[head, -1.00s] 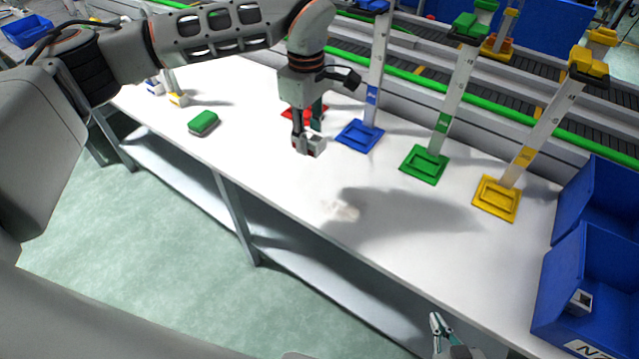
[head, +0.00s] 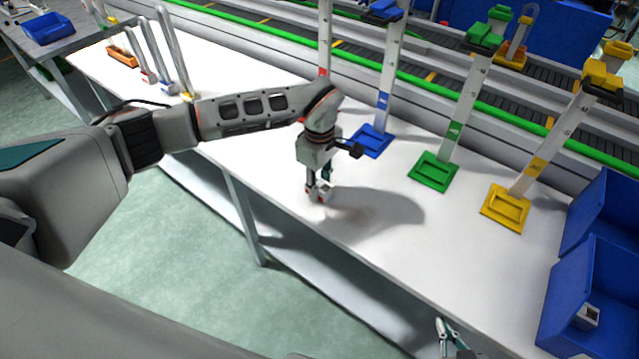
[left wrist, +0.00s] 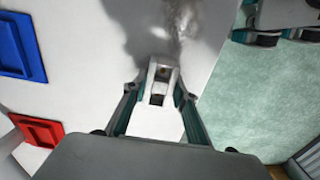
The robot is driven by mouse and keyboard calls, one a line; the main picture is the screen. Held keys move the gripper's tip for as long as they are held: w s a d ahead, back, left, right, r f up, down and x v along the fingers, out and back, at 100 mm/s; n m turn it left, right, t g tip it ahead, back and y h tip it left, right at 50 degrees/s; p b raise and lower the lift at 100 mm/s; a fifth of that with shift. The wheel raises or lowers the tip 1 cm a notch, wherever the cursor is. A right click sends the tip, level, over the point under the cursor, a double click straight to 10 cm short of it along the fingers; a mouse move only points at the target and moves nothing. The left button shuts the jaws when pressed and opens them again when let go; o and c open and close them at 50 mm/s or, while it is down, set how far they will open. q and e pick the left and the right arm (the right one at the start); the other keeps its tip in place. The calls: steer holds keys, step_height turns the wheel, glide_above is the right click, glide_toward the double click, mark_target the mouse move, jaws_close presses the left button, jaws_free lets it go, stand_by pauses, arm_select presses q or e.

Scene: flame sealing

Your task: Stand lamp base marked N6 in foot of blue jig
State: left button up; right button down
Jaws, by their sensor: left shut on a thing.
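My left gripper (head: 319,190) is shut on a small pale grey, block-shaped lamp base (left wrist: 158,82) with a hollow in its end. It is over the white table, towards the front edge and apart from the jigs. No N6 mark can be read on it. The blue jig (head: 390,75) stands at the back of the table, behind and right of the gripper. Its blue foot (head: 367,147) is a recessed square and looks empty; it also shows in the left wrist view (left wrist: 22,45). My right gripper (head: 442,328) is at the bottom edge, too small to judge.
Green (head: 433,184) and yellow (head: 505,221) jig feet stand to the right; a red foot (left wrist: 38,130) is beside the blue one. A blue bin (head: 610,280) at the right holds a grey piece (head: 588,316). The front middle of the table is clear.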

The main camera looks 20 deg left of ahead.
mark_target(319, 184)
arm_select(q)
steer(key=o, duration=1.1)
step_height(319, 184, up, 12)
steer(key=shift+r+b, duration=0.1)
steer(key=shift+b, duration=0.45)
